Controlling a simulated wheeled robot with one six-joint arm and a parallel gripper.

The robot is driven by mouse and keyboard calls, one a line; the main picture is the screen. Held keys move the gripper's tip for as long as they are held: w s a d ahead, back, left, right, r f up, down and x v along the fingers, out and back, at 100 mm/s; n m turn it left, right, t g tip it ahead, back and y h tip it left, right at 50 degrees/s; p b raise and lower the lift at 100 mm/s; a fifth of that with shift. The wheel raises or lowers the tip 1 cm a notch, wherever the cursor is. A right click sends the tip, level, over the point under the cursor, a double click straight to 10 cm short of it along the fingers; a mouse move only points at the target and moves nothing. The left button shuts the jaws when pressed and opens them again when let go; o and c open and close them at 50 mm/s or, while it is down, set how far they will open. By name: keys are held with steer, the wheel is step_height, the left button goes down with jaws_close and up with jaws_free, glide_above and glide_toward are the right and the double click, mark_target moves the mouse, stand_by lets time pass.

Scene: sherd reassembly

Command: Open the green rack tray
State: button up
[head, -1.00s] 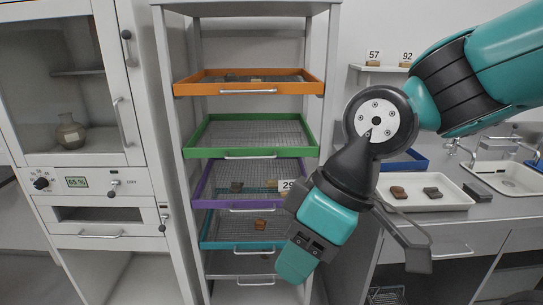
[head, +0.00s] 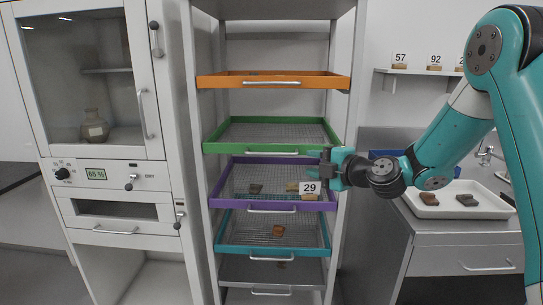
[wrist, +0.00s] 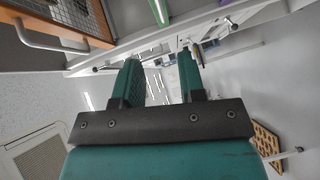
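The green rack tray (head: 225,148) sits in the tall rack, second from the top, with a mesh floor and a pale bar handle (head: 272,154) on its front. Its front looks roughly in line with the other trays. My gripper (head: 322,165) is at the right end of the green tray's front, level with its lower edge, pointing left. It is apart from the handle. In the wrist view, my gripper (wrist: 160,78) is open with nothing between the fingers. A green strip, likely the tray's edge (wrist: 158,12), shows beyond the fingers.
The orange tray (head: 225,81) is above, and the purple tray (head: 230,204) with sherds and a 29 tag (head: 310,188) is below. A teal tray (head: 235,249) is lower. A glass-door cabinet (head: 95,80) stands left; a counter with a white tray (head: 480,208) stands right.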

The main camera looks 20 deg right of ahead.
mark_target(271, 154)
steer(key=p+x, duration=0.5)
steer(key=x, duration=1)
steer(key=shift+w+a, duration=0.25)
steer(key=shift+a, duration=0.1)
steer(key=shift+c, duration=0.2)
jaws_close()
